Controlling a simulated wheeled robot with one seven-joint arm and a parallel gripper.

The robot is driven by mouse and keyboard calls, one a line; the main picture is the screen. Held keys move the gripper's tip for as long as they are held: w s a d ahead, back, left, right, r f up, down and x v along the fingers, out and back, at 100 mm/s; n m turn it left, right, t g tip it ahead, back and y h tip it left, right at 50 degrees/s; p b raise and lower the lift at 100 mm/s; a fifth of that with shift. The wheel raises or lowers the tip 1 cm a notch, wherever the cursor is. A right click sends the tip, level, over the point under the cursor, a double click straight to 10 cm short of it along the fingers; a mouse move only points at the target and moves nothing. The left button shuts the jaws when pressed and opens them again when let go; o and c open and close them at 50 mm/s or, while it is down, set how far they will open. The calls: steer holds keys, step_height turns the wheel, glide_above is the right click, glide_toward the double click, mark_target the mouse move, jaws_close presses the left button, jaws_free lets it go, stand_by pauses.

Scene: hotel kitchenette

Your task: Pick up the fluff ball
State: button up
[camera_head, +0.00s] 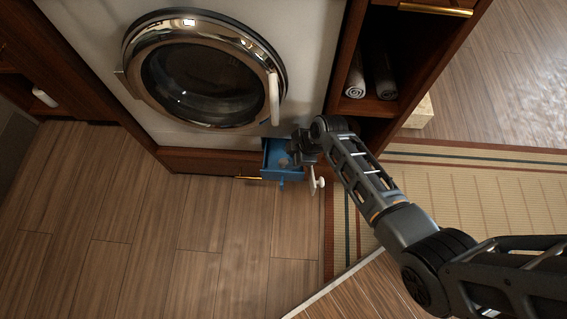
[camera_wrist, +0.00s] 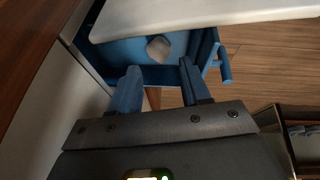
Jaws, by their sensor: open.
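In the head view the fluff ball (camera_head: 284,162) shows as a small grey spot inside the blue drawer (camera_head: 268,161). My gripper (camera_wrist: 160,70) is open and empty in the wrist view, with its two fingers pointing at the drawer and the ball lying beyond, between the fingertip directions. In the head view my gripper (camera_head: 304,147) is at the drawer's right side. I cannot tell how high the fingertips are above the ball.
The washing machine (camera_head: 200,75) stands behind the drawer. An open shelf with rolled towels (camera_head: 383,72) is to the right. The wooden floor (camera_head: 170,230) in front is clear.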

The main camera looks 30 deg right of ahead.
mark_target(284, 162)
steer(key=b+x, duration=0.2)
steer(key=x, duration=0.2)
steer(key=shift+w+f, duration=0.1)
steer(key=shift+f, duration=0.2)
steer(key=shift+c, duration=0.5)
steer(key=c, duration=0.7)
